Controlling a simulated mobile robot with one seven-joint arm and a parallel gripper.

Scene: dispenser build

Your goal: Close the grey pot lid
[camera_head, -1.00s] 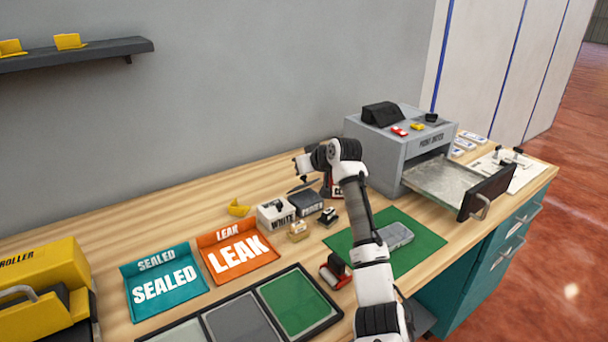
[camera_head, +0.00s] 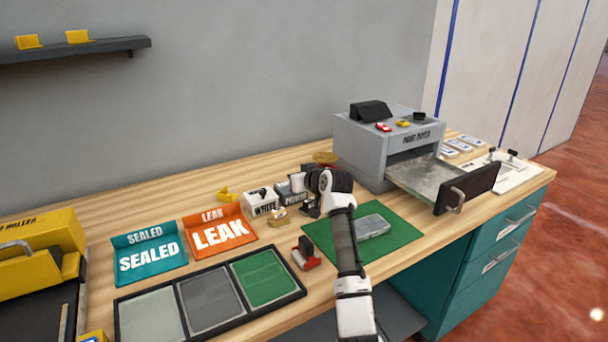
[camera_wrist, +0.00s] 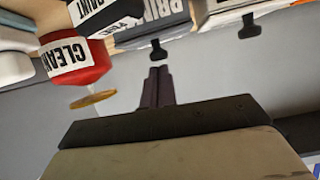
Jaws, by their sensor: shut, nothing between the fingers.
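The grey pot (camera_head: 291,191) is the dark box beside the white pot (camera_head: 262,202) at the back of the bench. My arm partly covers it, and I cannot tell how its lid stands. In the wrist view my gripper (camera_wrist: 159,73) is shut and empty, its two dark fingers together against a plain grey background. In the head view my wrist is over the right side of the grey pot, and the fingertips are hidden. I cannot tell whether they touch the lid.
A red container marked CLEAN (camera_wrist: 72,62) shows in the wrist view. An orange LEAK tray (camera_head: 219,233) and teal SEALED tray (camera_head: 148,255) lie left. A green mat (camera_head: 395,233) holds a grey block. The oven (camera_head: 388,145) stands right with its drawer pulled out.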

